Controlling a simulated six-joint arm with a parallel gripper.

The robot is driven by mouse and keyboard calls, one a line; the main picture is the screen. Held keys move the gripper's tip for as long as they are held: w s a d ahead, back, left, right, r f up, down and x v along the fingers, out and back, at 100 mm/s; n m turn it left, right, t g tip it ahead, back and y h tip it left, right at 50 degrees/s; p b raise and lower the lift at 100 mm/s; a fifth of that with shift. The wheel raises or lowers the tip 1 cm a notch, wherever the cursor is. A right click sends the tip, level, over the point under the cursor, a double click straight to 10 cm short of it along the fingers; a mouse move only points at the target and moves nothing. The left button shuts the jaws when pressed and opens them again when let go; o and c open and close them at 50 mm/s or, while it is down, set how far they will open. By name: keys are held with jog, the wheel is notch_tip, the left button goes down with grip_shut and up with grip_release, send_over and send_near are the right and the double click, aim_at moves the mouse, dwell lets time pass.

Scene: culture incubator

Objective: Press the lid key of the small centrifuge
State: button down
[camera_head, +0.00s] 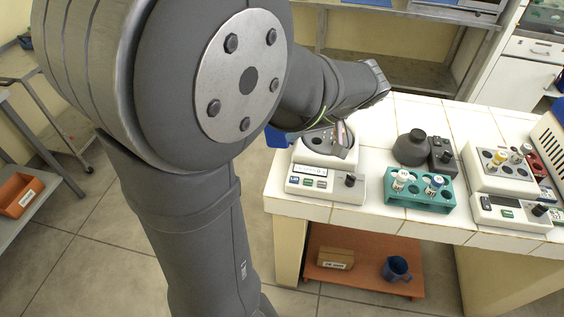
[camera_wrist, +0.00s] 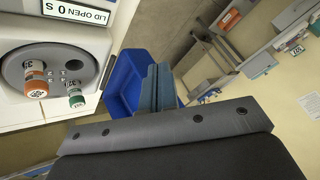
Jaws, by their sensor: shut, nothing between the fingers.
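The small centrifuge (camera_head: 317,186) stands at the left end of the white bench, with a display, several keys and a dark knob on its front panel. In the wrist view its display (camera_wrist: 75,12) reads "LID OPEN" and its round rotor bowl (camera_wrist: 88,62) is uncovered. An orange-capped tube (camera_wrist: 36,84) and a green-capped tube (camera_wrist: 75,97) sit in the rotor. My gripper (camera_head: 343,138) is over the back of the centrifuge, apart from the front keys. Its fingers (camera_wrist: 158,85) are together and empty in the wrist view. The keys are outside the wrist view.
A teal rack (camera_head: 420,199) with capped tubes stands right of the centrifuge. Behind it are a dark round device (camera_head: 410,150) and a small dark box (camera_head: 442,156). A block with tubes (camera_head: 500,175) stands further right. A blue bin (camera_wrist: 124,83) lies beyond my fingers.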

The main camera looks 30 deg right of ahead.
aim_at(298, 182)
jog(key=f+m+t, duration=0.1)
jog(key=f+m, duration=0.1)
jog(key=s+f+m+t, duration=0.1)
jog(key=f+m, duration=0.1)
jog(key=shift+s+d+m+h, duration=0.1)
jog(key=shift+d+m+h, duration=0.1)
jog(key=shift+m+h, duration=0.2)
jog(key=shift+f, duration=0.1)
jog(key=shift+f, duration=4.35)
jog(key=shift+f, duration=0.4)
jog(key=shift+f, duration=0.35)
jog(key=shift+r, duration=0.8)
